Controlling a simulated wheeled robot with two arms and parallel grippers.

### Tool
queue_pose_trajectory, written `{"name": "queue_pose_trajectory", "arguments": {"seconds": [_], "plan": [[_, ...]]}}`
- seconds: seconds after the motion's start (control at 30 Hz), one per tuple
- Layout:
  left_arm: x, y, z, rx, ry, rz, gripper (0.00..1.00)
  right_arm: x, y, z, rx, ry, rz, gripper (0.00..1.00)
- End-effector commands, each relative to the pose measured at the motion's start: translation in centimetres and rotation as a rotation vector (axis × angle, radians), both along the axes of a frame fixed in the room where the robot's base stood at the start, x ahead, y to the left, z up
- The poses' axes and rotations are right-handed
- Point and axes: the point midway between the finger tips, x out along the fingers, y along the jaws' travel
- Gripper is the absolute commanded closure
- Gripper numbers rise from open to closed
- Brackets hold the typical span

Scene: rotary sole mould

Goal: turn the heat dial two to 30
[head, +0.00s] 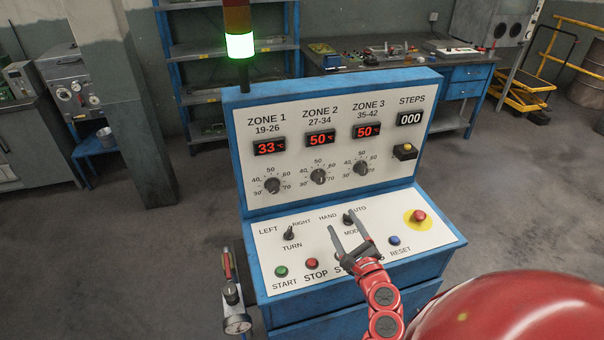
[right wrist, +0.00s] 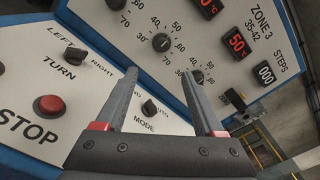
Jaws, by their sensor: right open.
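Heat dial two is the dark round knob (head: 319,177) under the ZONE 2 display (head: 320,138), which reads 50. In the right wrist view the same knob (right wrist: 161,42) shows beyond and between my fingertips, unobstructed. My right gripper (head: 345,222) is open and empty, over the lower sloping panel near the MODE switch (head: 349,218). It is below and right of dial two, apart from it. In the right wrist view its two fingers (right wrist: 160,73) stand wide apart. My left gripper is not in view.
The ZONE 1 dial (head: 272,185) and ZONE 3 dial (head: 361,168) flank dial two. The TURN switch (head: 289,232), red STOP button (head: 312,263), blue RESET button (head: 394,240) and red emergency button (head: 419,216) sit on the lower panel. A signal lamp (head: 240,46) glows green.

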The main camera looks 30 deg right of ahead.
Motion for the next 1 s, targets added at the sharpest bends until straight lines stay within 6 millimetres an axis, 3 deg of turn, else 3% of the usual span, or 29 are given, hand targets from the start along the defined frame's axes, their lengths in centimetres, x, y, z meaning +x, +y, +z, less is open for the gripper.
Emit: {"name": "queue_pose_trajectory", "arguments": {"seconds": [0.17,0.7,1.0], "plan": [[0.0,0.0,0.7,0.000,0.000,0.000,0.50,1.4,-0.3,0.5,0.002,-0.006,0.006,0.30],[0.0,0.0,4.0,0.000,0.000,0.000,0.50,10.8,-2.6,0.5,-0.001,-0.003,0.005,0.30],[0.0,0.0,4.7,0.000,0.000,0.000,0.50,15.2,-3.5,0.1,0.002,-0.002,0.006,0.30]]}}
